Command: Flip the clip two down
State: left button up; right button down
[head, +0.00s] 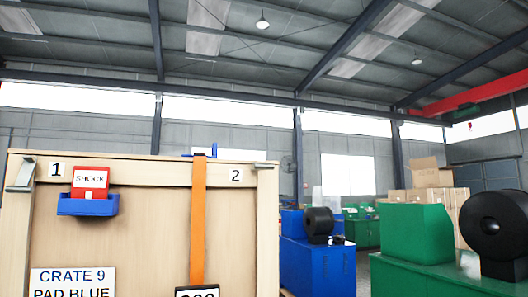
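A large wooden crate (140,230) stands at the left of the head view. A "2" label (235,176) is near its top right corner, with a small grey metal clip (266,165) on the top edge beside it; it looks roughly level. A "1" label (57,170) is near the top left corner, with another grey metal clip (20,176) beside it, slanting down over the crate's front face. Neither of my grippers is in view.
An orange strap (198,220) runs down the crate's front, with a blue part (200,155) at its top. A red "SHOCK" box (90,181) sits in a blue holder (87,206). Signs are below. Blue (318,262) and green (417,233) machines stand to the right.

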aim_at(256, 166)
jog(key=i, duration=1)
